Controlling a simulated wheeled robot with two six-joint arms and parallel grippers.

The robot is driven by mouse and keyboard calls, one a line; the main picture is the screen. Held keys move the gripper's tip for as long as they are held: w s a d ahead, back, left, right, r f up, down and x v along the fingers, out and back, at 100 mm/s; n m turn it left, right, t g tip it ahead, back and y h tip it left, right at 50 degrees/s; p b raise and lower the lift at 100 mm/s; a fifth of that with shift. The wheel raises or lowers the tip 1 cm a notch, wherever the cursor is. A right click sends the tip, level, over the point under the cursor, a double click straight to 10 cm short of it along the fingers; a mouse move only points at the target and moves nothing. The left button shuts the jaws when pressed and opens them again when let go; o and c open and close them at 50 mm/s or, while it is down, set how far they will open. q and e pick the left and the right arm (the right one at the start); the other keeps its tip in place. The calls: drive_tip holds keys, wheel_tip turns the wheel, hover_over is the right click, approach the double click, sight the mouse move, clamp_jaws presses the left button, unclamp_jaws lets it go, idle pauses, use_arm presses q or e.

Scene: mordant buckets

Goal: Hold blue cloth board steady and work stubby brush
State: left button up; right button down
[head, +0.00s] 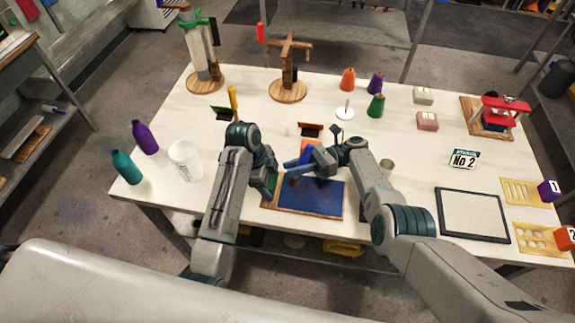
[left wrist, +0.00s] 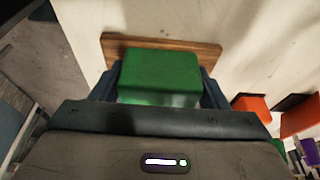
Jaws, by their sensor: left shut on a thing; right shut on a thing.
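The blue cloth board (head: 318,200), a dark blue panel with a wooden edge, lies on the table near its front edge. My left gripper (head: 270,178) is at its left end, shut on a green block (head: 272,184). In the left wrist view the green block (left wrist: 160,75) sits between the fingers, with a wooden strip (left wrist: 195,47) beyond it. My right gripper (head: 296,164) is over the board's back left part, fingers pointing left. It is shut on what seems to be the stubby brush (head: 294,180), dark and mostly hidden; whether it touches the cloth I cannot tell.
A white cup (head: 185,160) and purple (head: 144,137) and teal (head: 126,167) bottles stand left. A black-framed panel (head: 473,214) lies right. Thread cones (head: 376,105) and wooden stands (head: 288,88) stand behind.

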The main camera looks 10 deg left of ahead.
drive_tip(key=shift+w+d+f, duration=0.1)
drive_tip(key=shift+d, duration=3.3)
drive_tip(key=shift+s+d+f, duration=0.1)
drive_tip(key=shift+s+d, duration=0.1)
drive_tip(key=shift+d, duration=0.3)
drive_tip(key=shift+w+d+r, duration=0.1)
drive_tip(key=shift+d+r, duration=0.1)
drive_tip(key=shift+r, duration=0.5)
drive_tip(key=shift+w+d+r, duration=0.1)
drive_tip(key=shift+d+r, duration=0.05)
drive_tip(key=shift+r, duration=0.55)
drive_tip(key=shift+a+r, duration=0.2)
drive_tip(key=shift+a, duration=0.05)
